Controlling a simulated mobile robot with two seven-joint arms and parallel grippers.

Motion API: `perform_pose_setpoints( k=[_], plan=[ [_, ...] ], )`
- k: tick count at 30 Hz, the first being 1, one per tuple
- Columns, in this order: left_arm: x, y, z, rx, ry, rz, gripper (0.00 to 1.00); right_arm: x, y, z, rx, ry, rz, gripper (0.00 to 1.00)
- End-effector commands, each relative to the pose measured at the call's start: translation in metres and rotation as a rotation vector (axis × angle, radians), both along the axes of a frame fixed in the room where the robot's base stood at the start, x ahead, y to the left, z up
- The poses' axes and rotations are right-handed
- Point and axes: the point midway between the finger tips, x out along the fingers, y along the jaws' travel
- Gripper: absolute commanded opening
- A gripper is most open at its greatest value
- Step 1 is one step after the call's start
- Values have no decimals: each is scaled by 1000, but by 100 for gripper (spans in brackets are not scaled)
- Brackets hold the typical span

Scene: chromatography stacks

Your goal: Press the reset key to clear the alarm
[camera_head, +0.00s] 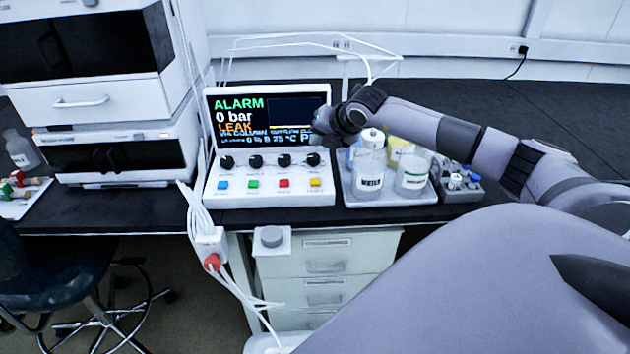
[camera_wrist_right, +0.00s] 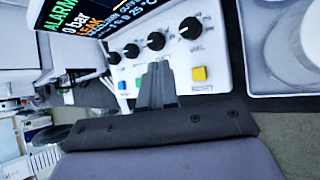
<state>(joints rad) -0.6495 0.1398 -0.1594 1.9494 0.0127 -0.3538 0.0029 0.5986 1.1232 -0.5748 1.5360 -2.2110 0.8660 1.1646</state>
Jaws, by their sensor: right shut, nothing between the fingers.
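The white control unit (camera_head: 262,165) stands on the dark bench in the head view. Its tilted screen (camera_head: 265,115) reads ALARM, 0 bar and LEAK. Below a row of black knobs are a blue key (camera_head: 223,185), a green key (camera_head: 253,184), a red key (camera_head: 284,183) and a yellow key (camera_head: 315,182). Their labels are too small to read. My right gripper (camera_head: 322,123) is by the screen's right edge. In the right wrist view its fingers (camera_wrist_right: 156,72) are shut and empty over the key row, with the yellow key (camera_wrist_right: 199,74) to their right. The red key is hidden there.
A tray (camera_head: 390,202) with several bottles stands right of the unit, beside a small vial rack (camera_head: 462,190). A stacked instrument (camera_head: 110,110) is on the left. White cables (camera_head: 192,205) run down the unit's left side.

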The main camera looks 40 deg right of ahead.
Motion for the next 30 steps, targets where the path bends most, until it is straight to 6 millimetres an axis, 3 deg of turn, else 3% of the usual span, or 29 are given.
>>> perform_pose_setpoints(
  k=[14,30],
  plan=[
    [0,0,-8,0,0,0,0,0,1,-14,2,1,4,0],
    [0,0,-54,-3,6,2,0,0,1,-84,2,0,4,0]
  ],
)
